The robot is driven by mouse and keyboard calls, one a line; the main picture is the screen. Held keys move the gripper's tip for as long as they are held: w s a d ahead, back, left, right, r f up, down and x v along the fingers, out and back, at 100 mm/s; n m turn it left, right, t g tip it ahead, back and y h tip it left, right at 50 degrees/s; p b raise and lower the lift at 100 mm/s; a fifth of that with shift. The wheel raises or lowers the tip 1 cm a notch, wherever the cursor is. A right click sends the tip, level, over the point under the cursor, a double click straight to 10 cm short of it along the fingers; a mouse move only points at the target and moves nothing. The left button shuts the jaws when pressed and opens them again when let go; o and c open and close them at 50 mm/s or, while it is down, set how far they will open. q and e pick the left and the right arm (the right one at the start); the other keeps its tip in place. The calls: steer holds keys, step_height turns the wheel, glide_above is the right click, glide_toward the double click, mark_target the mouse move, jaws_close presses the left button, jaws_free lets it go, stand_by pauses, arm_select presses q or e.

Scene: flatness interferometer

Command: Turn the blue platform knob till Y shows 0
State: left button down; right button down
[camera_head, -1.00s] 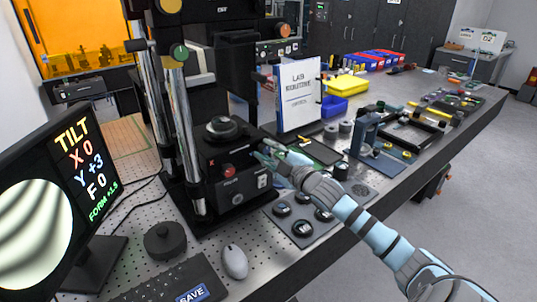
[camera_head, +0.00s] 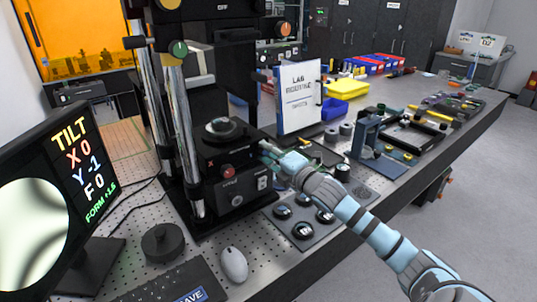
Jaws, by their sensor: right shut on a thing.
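The monitor (camera_head: 60,205) at the left reads TILT, X 0, Y -1, F 0, beside a broad, pale fringe pattern. The black interferometer (camera_head: 235,190) stands right of it, with a round black platform (camera_head: 225,130) and a red knob (camera_head: 228,172) on its front. My right gripper (camera_head: 268,152) is shut at the right side of the platform block, where it holds the blue platform knob. The fingers hide the knob almost wholly. My left gripper is out of view.
A binder labelled LAB (camera_head: 299,95) stands close behind my right gripper. A mat with several round black optics (camera_head: 303,229) lies below my right forearm. A mouse (camera_head: 233,264), a keyboard (camera_head: 170,284) and a black disc (camera_head: 162,243) lie in front.

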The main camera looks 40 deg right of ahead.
steer(key=shift+r+n, duration=0.3)
steer(key=shift+r, duration=0.05)
steer(key=c, duration=1.7)
jaws_free()
steer(key=o, duration=0.4)
steer(key=shift+w+f, duration=0.1)
steer(key=shift+w, duration=0.05)
steer(key=shift+w+f, duration=0.15)
steer(key=shift+f, duration=0.05)
steer(key=shift+r, duration=0.1)
